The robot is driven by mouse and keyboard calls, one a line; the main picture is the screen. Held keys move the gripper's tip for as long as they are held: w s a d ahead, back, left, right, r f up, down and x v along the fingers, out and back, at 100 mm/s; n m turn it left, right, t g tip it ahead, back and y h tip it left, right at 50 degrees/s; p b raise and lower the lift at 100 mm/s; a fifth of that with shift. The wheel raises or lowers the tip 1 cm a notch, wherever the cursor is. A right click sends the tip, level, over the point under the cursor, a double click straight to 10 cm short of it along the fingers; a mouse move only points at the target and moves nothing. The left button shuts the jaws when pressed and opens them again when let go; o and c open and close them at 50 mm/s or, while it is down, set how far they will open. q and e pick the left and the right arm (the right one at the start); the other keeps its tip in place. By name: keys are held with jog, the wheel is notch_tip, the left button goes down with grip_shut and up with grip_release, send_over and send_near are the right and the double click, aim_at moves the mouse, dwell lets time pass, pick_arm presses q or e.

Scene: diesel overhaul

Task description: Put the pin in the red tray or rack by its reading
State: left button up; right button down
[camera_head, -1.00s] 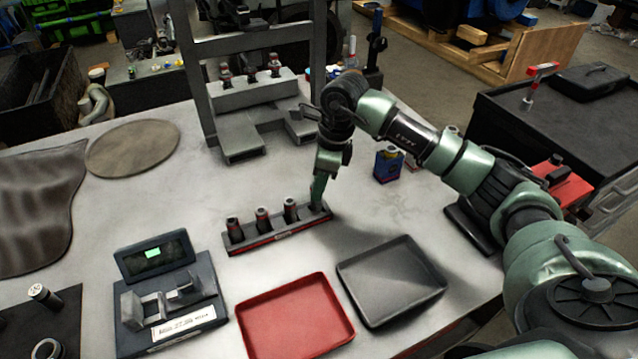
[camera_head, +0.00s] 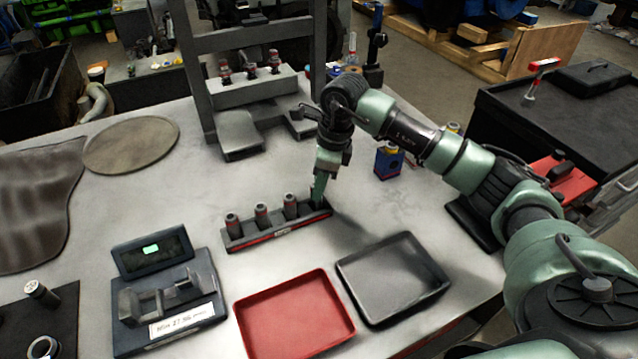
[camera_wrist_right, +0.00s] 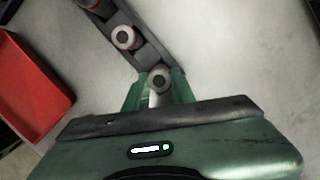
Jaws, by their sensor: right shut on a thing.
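The rack (camera_head: 262,241) is a dark block with a red front strip in the middle of the table. Three pins with grey tops stand in it, one of them the left pin (camera_head: 232,226). My right gripper (camera_head: 318,194) points down at the rack's right end. In the right wrist view its green fingers are shut on a grey-topped pin (camera_wrist_right: 160,79), at the end of the rack (camera_wrist_right: 150,54). I cannot tell whether this pin is still seated. The red tray (camera_head: 295,314) lies empty in front of the rack. My left gripper is not in view.
A dark grey tray (camera_head: 392,279) lies empty right of the red tray. A measuring stand (camera_head: 165,309) with a lit green display (camera_head: 151,250) is at the left front. A grey press frame (camera_head: 200,90) stands behind the rack. A blue box (camera_head: 388,162) stands near my right arm.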

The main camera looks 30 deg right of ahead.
jog(key=shift+f, duration=0.2)
jog(key=shift+f+b, duration=0.25)
jog(key=shift+b, duration=0.25)
jog(key=c, duration=0.7)
grip_release()
jog(key=shift+r, duration=0.1)
jog(key=shift+r+p, duration=2.4)
jog(key=shift+r, duration=1.55)
